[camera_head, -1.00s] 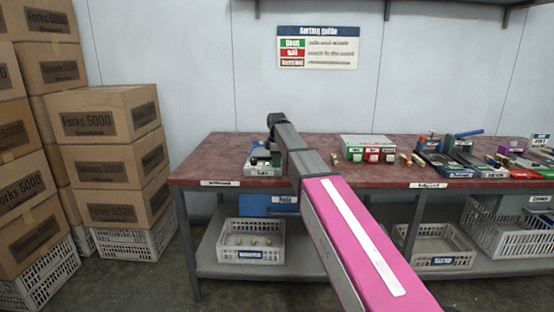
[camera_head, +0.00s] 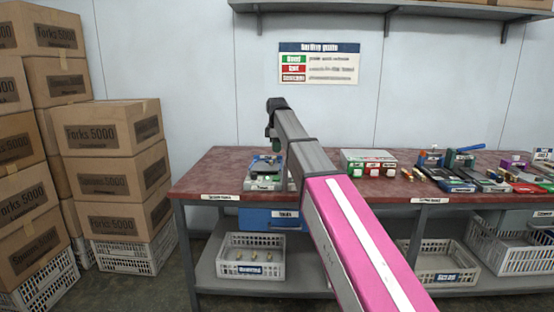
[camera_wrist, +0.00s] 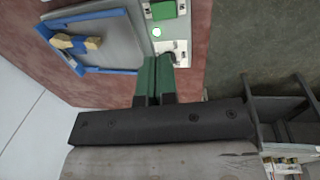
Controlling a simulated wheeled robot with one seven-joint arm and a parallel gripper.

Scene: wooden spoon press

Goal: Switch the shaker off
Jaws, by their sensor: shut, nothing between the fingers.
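The shaker (camera_head: 265,183) stands at the left end of the red bench. In the wrist view, its grey body (camera_wrist: 123,22) carries a blue-framed tray (camera_wrist: 103,70) with small wooden pieces (camera_wrist: 92,44) in it. Beside the tray are a green block (camera_wrist: 163,10), a round lamp glowing green (camera_wrist: 157,32) and a small dark switch (camera_wrist: 171,56) on a silver plate. My gripper (camera_head: 277,153) is above the shaker. Its green fingers (camera_wrist: 156,60) are shut and empty, close to the switch and partly hiding it. I cannot tell whether they touch it.
The red bench (camera_head: 222,170) holds a box with green and red labels (camera_head: 368,160) and several tools (camera_head: 455,172) further right. Crates (camera_head: 250,262) sit on the shelf below. Cardboard boxes (camera_head: 108,165) are stacked at the left.

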